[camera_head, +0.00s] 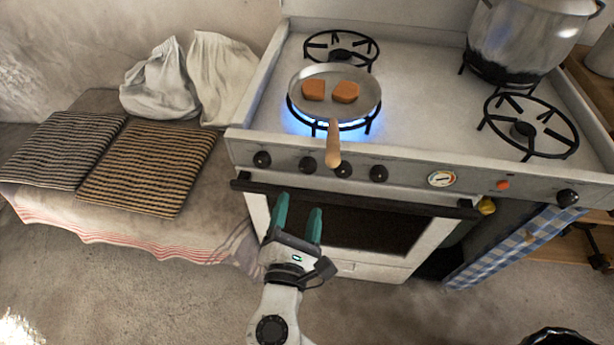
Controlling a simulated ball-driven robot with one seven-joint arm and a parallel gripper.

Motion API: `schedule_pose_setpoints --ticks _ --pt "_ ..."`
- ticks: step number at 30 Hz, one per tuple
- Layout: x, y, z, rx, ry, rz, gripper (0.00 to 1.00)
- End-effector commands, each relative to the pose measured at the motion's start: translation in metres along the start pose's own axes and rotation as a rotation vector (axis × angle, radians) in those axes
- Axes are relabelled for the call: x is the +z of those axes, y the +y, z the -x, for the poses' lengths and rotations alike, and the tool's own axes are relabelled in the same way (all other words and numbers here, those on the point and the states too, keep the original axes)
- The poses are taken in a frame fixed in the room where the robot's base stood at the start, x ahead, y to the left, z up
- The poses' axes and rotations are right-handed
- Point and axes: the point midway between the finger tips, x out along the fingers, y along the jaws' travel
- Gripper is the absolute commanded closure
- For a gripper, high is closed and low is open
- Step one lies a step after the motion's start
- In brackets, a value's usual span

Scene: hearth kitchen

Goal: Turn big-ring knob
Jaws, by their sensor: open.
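Several black knobs sit in a row on the stove's front panel: one at far left (262,159), then a second knob (308,164), a third knob (343,170) partly behind the pan handle, and a fourth knob (379,173). Another knob (568,198) is at the far right. I cannot tell which one is the big-ring knob. A blue flame (301,119) burns on the front-left ring under a frying pan. My gripper (298,208), with green fingers, is open and empty, in front of the oven door and below the left knobs, apart from them.
The frying pan (362,85) holds two brown pieces; its wooden handle (333,145) sticks out over the panel. A black oven bar (420,204) runs below the knobs. A large pot (525,45) stands back right. A checked towel (510,250) hangs at right. A bench with cushions (150,165) stands left.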

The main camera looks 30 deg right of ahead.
Motion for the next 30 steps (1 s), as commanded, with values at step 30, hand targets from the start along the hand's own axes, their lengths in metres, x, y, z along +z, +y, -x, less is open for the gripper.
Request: schedule_pose_setpoints --ticks 30 --pt "0.001 -0.002 -0.096 -0.004 0.001 -0.005 0.37"
